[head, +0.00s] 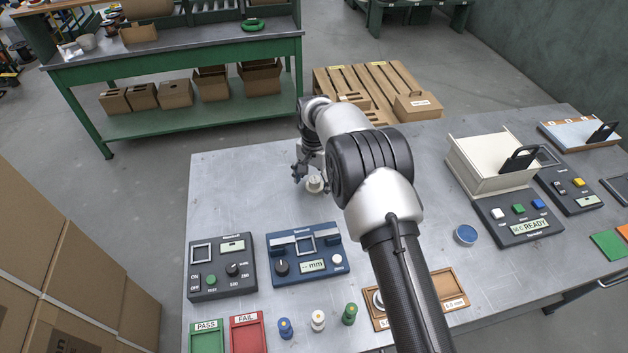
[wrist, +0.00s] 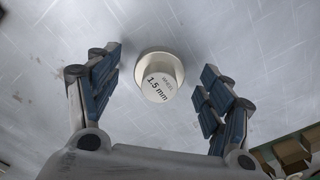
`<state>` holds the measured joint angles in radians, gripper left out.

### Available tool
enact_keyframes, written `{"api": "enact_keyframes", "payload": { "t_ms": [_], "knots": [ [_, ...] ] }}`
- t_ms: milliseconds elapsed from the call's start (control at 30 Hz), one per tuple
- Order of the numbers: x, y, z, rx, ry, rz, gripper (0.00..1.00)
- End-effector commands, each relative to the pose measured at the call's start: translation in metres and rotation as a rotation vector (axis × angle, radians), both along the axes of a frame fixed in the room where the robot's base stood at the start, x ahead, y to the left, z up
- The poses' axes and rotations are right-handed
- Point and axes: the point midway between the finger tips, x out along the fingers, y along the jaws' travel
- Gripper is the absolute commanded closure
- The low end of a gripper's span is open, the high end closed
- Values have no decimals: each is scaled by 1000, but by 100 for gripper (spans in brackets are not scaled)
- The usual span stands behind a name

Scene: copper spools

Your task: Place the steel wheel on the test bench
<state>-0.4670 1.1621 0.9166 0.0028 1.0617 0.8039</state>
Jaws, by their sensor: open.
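A pale cream spool-like piece marked "1.5 mm" (wrist: 160,78) stands on the grey metal bench (head: 235,190); in the head view it shows as a small piece (head: 315,184) near the bench's back. I cannot tell whether it is the steel wheel. My gripper (head: 311,175) is above and around it, open, with blue-padded fingers on either side and gaps to both in the wrist view (wrist: 160,70).
A black tester (head: 222,268) and a blue gauge marked "mm" (head: 305,255) stand front left. Green PASS (head: 207,338) and red FAIL (head: 247,333) trays and several small spools (head: 317,320) line the front. A machine marked READY (head: 515,215) stands right. Bench around my gripper is clear.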

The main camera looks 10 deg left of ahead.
Motion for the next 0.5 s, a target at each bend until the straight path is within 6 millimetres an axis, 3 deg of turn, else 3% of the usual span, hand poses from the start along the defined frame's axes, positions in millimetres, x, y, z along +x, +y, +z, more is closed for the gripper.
{"api": "enact_keyframes", "payload": {
  "t_ms": [267, 500],
  "knots": [
    [0, 0, 3, 0, 0, 0, 26],
    [1, 0, 39, 2, -3, 0, 26]
  ]
}}
